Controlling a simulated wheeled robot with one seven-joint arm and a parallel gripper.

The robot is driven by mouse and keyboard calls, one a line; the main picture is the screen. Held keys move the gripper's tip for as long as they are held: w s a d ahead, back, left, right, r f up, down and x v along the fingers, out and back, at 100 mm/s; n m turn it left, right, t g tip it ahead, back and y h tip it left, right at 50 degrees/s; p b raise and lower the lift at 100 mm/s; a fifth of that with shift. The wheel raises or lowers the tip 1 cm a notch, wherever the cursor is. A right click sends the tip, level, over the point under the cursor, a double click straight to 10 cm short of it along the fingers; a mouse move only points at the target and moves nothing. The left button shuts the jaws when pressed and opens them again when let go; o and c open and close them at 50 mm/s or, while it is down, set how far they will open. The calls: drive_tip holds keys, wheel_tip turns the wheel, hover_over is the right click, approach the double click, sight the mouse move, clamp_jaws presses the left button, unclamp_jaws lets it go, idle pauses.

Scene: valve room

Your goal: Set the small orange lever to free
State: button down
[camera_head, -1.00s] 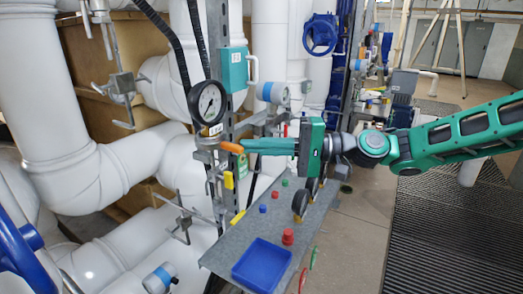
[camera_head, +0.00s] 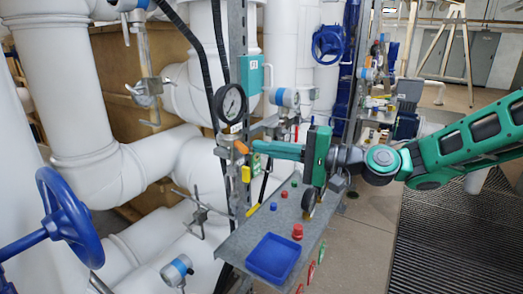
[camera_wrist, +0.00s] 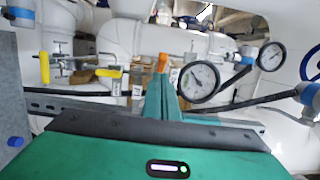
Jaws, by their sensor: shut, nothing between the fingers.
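The small orange lever (camera_head: 241,147) is on the pipework just below a round black-rimmed gauge (camera_head: 230,103). It slants down to the right in the head view. In the wrist view the lever (camera_wrist: 162,62) shows just past my fingertips, left of the gauge (camera_wrist: 199,80). My green gripper (camera_head: 254,147) reaches in from the right with its fingers shut and nothing between them. Its tips are right at the lever's right end; I cannot tell whether they touch it. The fingers (camera_wrist: 160,92) also show in the wrist view, hiding the lever's lower part. No free marking is readable.
Below is a grey metal shelf (camera_head: 240,243) with a blue tray (camera_head: 272,258) and red and blue knobs. Yellow handles (camera_head: 246,174) hang near the lever. A blue handwheel (camera_head: 62,218) is at the left. Dark floor grating (camera_head: 440,240) lies open at the right.

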drive_tip(key=s+v, duration=0.1)
drive_tip(key=v, duration=1)
drive_tip(key=shift+a+f, duration=0.2)
drive_tip(key=shift+s, duration=0.1)
